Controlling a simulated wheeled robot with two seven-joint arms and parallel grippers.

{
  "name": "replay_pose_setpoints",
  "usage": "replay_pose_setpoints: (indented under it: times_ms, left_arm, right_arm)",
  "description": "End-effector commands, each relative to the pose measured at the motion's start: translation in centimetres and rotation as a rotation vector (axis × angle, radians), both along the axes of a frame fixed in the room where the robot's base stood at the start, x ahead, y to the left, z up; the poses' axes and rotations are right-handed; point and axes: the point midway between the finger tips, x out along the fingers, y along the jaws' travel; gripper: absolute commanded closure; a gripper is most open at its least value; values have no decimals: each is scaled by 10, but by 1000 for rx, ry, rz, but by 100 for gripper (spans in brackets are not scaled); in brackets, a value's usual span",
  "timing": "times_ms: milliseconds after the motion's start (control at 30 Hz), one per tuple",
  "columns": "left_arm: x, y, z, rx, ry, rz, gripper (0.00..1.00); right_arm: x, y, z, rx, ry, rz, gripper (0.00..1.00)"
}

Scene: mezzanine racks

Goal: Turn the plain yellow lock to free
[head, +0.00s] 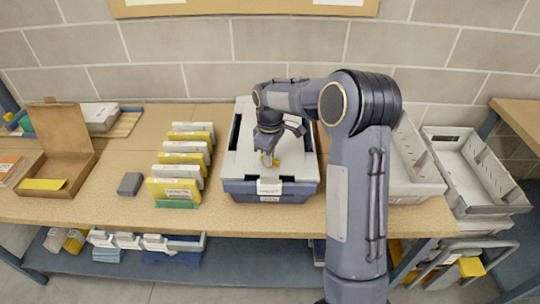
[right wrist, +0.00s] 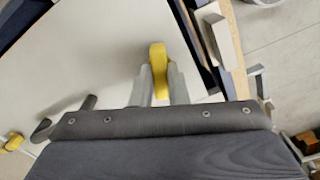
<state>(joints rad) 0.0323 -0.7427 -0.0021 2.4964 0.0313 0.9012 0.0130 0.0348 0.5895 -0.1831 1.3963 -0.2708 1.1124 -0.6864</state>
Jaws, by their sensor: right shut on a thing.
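A blue tote with a grey lid (head: 240,160) stands on the wooden table. A plain yellow lock (head: 268,160) sits on the lid near its front edge. My right gripper (head: 266,152) reaches down over the lid and is shut on this lock. In the right wrist view, the yellow lock (right wrist: 158,68) stands between the two grey fingers (right wrist: 161,84). A second yellow piece (right wrist: 12,141) shows at the left edge of that view, apart from the gripper. My left gripper is not in view.
A row of yellow and white cards (head: 182,165) stands left of the tote, with a small dark grey block (head: 130,184) beside it. An open cardboard box (head: 62,150) is further left. Grey trays (head: 470,170) stand at the right.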

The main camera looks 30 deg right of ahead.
Motion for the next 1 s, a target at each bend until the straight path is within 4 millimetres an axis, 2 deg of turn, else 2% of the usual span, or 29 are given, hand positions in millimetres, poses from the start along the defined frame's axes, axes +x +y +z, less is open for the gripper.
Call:
replay_pose_setpoints:
  times_ms: [200,500,1000]
  left_arm:
    - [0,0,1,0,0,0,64]
    - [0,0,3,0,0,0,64]
    - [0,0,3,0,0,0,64]
  right_arm:
    - [0,0,1,1,-1,179,100]
    - [0,0,0,0,-2,349,100]
    - [0,0,0,-1,-1,422,100]
